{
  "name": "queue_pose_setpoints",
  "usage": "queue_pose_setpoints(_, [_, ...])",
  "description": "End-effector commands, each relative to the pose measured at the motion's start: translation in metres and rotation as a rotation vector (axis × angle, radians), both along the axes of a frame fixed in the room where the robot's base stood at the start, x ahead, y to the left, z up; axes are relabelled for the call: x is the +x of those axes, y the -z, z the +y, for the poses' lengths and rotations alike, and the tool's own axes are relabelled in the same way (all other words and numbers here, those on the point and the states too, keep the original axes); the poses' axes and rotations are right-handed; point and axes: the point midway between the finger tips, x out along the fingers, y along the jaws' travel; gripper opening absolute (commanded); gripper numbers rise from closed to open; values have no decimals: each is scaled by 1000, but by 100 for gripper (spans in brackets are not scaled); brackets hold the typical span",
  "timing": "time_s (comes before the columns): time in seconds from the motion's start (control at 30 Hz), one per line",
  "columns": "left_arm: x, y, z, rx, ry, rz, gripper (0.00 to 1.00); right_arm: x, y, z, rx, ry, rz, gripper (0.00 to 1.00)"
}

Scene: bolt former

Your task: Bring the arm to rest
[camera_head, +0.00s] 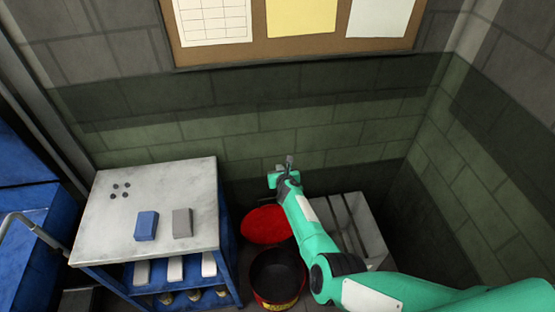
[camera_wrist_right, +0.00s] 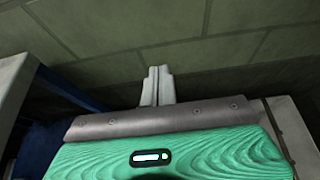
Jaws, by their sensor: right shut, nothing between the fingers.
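My right arm comes in from the lower right in the head view, green with dark joints. Its gripper (camera_head: 289,160) is held up in front of the block wall, above the red and black round containers. In the right wrist view the two fingers of the gripper (camera_wrist_right: 157,75) are together, with nothing between them. My left gripper is in neither view.
A metal-topped cart (camera_head: 108,222) stands at the left with a blue block (camera_head: 146,226) and a grey block (camera_head: 182,223) on it.

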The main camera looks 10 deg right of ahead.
Motion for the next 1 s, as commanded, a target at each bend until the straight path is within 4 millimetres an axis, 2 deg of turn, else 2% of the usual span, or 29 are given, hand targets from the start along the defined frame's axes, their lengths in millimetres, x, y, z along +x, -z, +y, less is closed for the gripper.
queue_pose_setpoints(0.23, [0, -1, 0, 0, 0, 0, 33, -3, 4, -1, -19, -10, 5, 0])
queue_pose_setpoints(0.37, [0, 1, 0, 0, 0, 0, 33, -26, 34, -5, -150, -83, 35, 0])
queue_pose_setpoints(0.47, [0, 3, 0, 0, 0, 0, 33, -61, 75, -11, -340, -201, 76, 0])
queue_pose_setpoints(0.6, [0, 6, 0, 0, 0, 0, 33, -120, 136, -19, -638, -420, 137, 0])
queue_pose_setpoints(0.67, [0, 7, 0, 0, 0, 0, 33, -147, 160, -21, -757, -520, 159, 0])
queue_pose_setpoints(0.8, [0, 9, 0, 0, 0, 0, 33, -214, 214, -29, -1010, -764, 205, 0])
queue_pose_setpoints(0.87, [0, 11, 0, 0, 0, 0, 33, -243, 234, -33, -1112, -874, 218, 0])
queue_pose_setpoints(1.0, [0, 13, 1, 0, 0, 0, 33, -316, 279, -43, -1323, -1142, 238, 0])
